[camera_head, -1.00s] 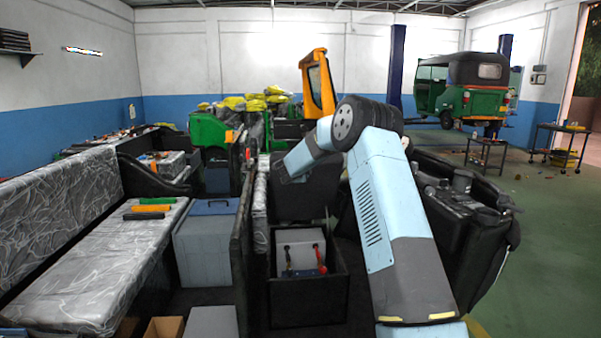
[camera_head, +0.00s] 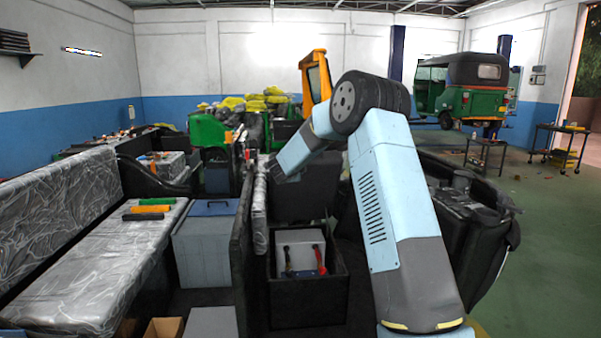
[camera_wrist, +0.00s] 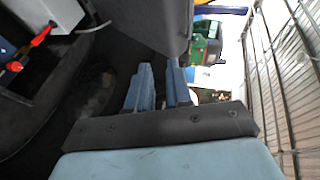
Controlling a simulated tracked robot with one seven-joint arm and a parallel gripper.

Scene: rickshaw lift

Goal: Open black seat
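The black seat (camera_head: 305,198) shows as a dark upright panel behind an uncovered black box in the head view. My arm passes in front of its upper part. In the wrist view, a dark panel, likely the same seat (camera_wrist: 150,25), lies beyond my fingers. My gripper (camera_wrist: 159,68) has two blue fingers with a narrow gap between them and nothing visible held. Whether a finger touches the panel cannot be told. In the head view the fingertips are not clearly visible; the hand is near the panel's left edge.
The black box (camera_head: 308,315) holds a pale battery (camera_head: 302,252) with red and dark clamps. A dark partition (camera_head: 240,245) stands left of it. A plastic-covered bench (camera_head: 100,265) lies farther left. A black part (camera_head: 480,235) is to the right.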

